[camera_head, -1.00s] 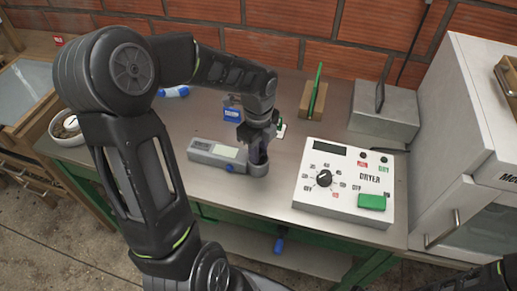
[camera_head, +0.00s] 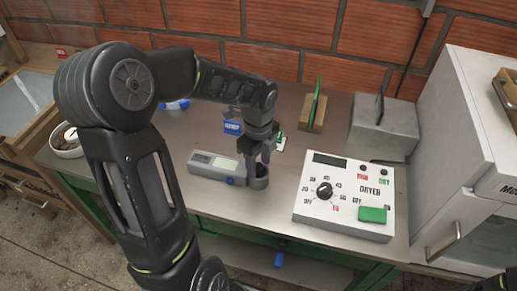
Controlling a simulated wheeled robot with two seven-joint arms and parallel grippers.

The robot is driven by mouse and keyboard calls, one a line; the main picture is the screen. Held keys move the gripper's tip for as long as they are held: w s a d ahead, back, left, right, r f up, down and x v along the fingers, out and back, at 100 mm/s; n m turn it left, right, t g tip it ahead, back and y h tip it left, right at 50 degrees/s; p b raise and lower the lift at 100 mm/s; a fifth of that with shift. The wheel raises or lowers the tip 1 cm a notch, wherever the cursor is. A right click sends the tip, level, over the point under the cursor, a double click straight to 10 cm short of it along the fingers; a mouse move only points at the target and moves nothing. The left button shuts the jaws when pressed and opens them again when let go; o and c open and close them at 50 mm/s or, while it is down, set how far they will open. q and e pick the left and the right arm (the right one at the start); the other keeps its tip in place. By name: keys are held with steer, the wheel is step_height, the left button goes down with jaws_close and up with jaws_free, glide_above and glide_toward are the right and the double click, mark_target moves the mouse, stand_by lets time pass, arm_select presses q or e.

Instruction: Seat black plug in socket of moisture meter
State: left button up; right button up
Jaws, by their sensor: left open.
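The moisture meter (camera_head: 213,172) is a grey device with a pale screen and a blue button, lying on the metal bench. I cannot make out the black plug clearly; something dark shows in the cup's mouth between the fingertips, too small to tell.
A white dryer box (camera_head: 340,210) with a knob and a green button stands to the right. A blue-labelled item (camera_head: 232,127), a wooden block (camera_head: 312,118) and a grey metal box (camera_head: 385,128) are behind. A bowl (camera_head: 67,150) sits at the left.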

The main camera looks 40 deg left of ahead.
mark_target(258, 164)
arm_select(q)
step_height(258, 164, up, 12)
steer(key=shift+b, duration=0.4)
steer(key=shift+s+f, duration=0.1)
stand_by(0.6)
